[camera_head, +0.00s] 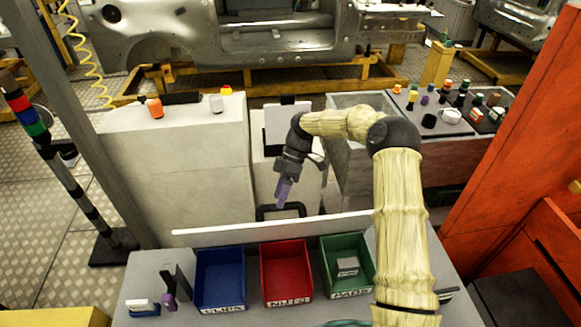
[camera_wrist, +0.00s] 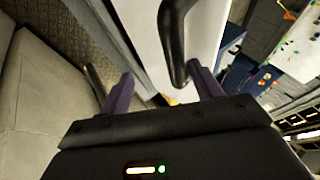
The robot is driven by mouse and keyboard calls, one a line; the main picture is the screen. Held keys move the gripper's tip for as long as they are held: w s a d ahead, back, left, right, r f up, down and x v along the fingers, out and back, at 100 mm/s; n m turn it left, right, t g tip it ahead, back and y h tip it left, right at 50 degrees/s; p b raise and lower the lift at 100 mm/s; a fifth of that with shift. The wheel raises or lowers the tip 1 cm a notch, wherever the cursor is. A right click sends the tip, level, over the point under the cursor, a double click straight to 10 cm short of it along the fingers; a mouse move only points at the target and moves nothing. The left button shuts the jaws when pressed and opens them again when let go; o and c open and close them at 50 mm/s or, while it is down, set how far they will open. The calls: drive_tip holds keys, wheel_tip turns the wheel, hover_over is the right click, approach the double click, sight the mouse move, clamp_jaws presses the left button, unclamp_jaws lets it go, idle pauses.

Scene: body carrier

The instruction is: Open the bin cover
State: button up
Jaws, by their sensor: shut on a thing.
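The bin cover (camera_head: 230,229) is a long white panel seen nearly edge-on, standing up behind the bins. Its black loop handle (camera_head: 260,213) shows just beyond the panel's edge. My gripper (camera_head: 281,204) reaches down to this handle, its purple fingers at the loop. In the wrist view, the fingers (camera_wrist: 160,70) stand on both sides of the black handle (camera_wrist: 172,38), with the white cover (camera_wrist: 205,25) beyond. My gripper is shut on the handle. The exact contact is partly hidden. The blue bin (camera_head: 219,280), red bin (camera_head: 286,272) and green bin (camera_head: 332,262) show uncovered.
A grey block lies in the green bin. A pale cabinet (camera_head: 180,170) stands behind on the left. A grey counter with many small parts (camera_head: 450,117) is at the right. An orange rack (camera_head: 520,130) bounds the right side. A signal pole (camera_head: 75,180) stands at left.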

drive_tip(key=b+v, duration=0.2)
drive_tip(key=v, duration=0.9)
drive_tip(key=shift+w+d+f, duration=0.1)
drive_tip(key=shift+w+d, duration=0.05)
drive_tip(key=shift+w, duration=0.05)
drive_tip(key=shift+c, duration=0.3)
drive_tip(key=shift+p+v, duration=1.1)
drive_tip(key=shift+v, duration=1.7)
drive_tip(key=shift+s, duration=0.2)
drive_tip(key=s+d+f+m+t+h+b, duration=0.1)
drive_tip(key=s+d+f+m+t, duration=0.1)
drive_tip(key=s+m, duration=0.4)
drive_tip(key=s+d+f+m+t+h+b, duration=0.1)
drive_tip(key=s+d+f+m+t, duration=0.2)
drive_tip(key=s, duration=1)
drive_tip(key=s+d+f+m+t+h+b, duration=0.1)
drive_tip(key=s+d+f+m+t+h, duration=0.1)
drive_tip(key=s+m, duration=0.7)
drive_tip(key=s+d+t, duration=0.1)
drive_tip(key=d, duration=0.1)
drive_tip(key=shift+d+f+t+b, duration=0.3)
drive_tip(key=shift+d, duration=0.05)
drive_tip(key=shift+s, duration=0.1)
